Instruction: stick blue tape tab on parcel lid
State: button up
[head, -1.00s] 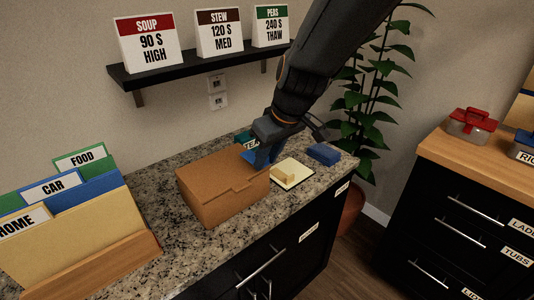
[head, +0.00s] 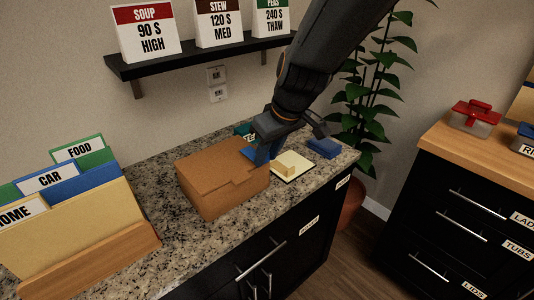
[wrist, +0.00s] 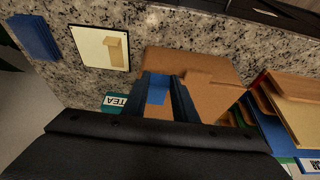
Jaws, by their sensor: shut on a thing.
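The parcel (head: 212,190) is a brown cardboard box on the granite counter, with a stepped flap edge on its lid. My gripper (head: 264,152) is at the parcel's right back edge, pointing down. It is shut on the blue tape tab (wrist: 157,91), which shows between the fingers in the wrist view. The parcel lid (wrist: 205,68) is right behind the tab there. Whether the tab touches the lid I cannot tell.
A teal TEA box (wrist: 116,102) stands close behind my gripper. A file holder (head: 105,255) stands at the left.

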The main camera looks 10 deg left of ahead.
jog(key=shift+f+b, duration=0.45)
jog(key=shift+f, duration=0.1)
dwell(0.4)
jog(key=o, duration=1.1)
jog(key=shift+r, duration=0.1)
jog(key=shift+r+p, duration=2.2)
jog(key=shift+r, duration=0.75)
